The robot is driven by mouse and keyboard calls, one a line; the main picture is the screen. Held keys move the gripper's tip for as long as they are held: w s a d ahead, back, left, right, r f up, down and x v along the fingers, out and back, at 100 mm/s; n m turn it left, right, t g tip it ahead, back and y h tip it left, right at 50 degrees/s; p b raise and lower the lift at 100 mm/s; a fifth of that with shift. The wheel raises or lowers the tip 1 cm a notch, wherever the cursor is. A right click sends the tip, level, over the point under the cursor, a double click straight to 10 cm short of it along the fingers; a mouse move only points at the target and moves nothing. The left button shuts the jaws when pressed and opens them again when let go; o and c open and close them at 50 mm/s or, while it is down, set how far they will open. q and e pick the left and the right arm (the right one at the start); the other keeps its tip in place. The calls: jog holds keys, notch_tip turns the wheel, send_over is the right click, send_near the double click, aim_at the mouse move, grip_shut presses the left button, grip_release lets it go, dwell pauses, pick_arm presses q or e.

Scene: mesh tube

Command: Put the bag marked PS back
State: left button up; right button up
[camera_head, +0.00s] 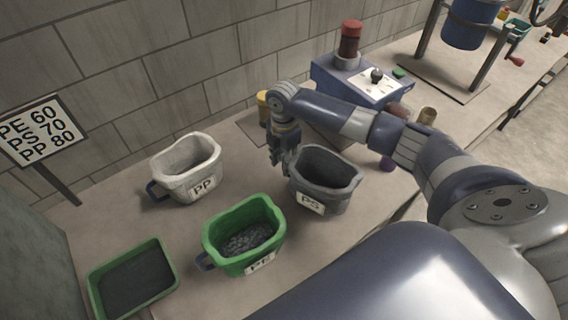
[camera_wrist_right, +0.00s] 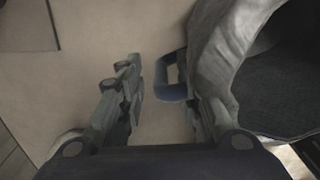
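The grey bag marked PS (camera_head: 325,190) stands upright on the bench, its label facing front. Its inside looks dark and no contents can be made out. My right gripper (camera_head: 284,160) points down at the bag's left side. In the right wrist view, the bag (camera_wrist_right: 222,50) fills the right side, and its dark blue loop handle (camera_wrist_right: 173,78) lies between the spread fingers of my right gripper (camera_wrist_right: 168,105). The left finger is clearly apart from the handle; the right finger is close to the bag wall, and I cannot tell whether they touch. My left gripper is out of view.
A white bag marked PP (camera_head: 187,172) and a green bag marked PE (camera_head: 240,222) with dark granules stand to the left. A green tray (camera_head: 160,247) is at front left. A sign (camera_head: 40,130) lists numbers. A blue control box (camera_head: 350,85) stands behind my right arm.

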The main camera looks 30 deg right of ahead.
notch_tip(320, 180, up, 11)
jog(key=shift+f+b, duration=0.15)
jog(key=shift+b, duration=0.95)
